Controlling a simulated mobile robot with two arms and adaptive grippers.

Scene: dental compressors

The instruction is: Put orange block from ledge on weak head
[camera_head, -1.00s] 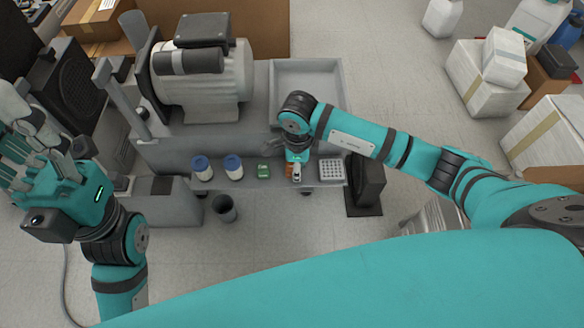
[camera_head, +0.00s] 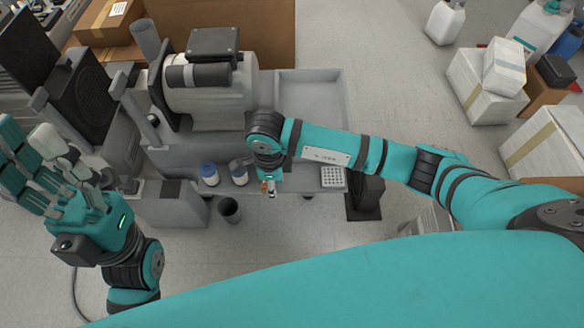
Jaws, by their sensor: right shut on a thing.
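My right gripper (camera_head: 268,188) is low over the front ledge (camera_head: 300,181), shut on a small orange block (camera_head: 264,186). Only a sliver of the block shows beside the fingers. I cannot tell whether it touches the ledge. The compressor unit (camera_head: 210,95), light grey with a dark box on top, stands behind the ledge. I cannot make out which part is the weak head. My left gripper (camera_head: 40,165) is raised at the far left, away from the ledge; its finger opening is unclear.
Two blue-lidded white jars (camera_head: 209,174) stand on the ledge left of my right gripper. A white grid rack (camera_head: 333,177) is on its right end. A dark cup (camera_head: 229,210) is below the ledge. An empty grey tray (camera_head: 312,98) lies behind. Boxes (camera_head: 490,85) stand far right.

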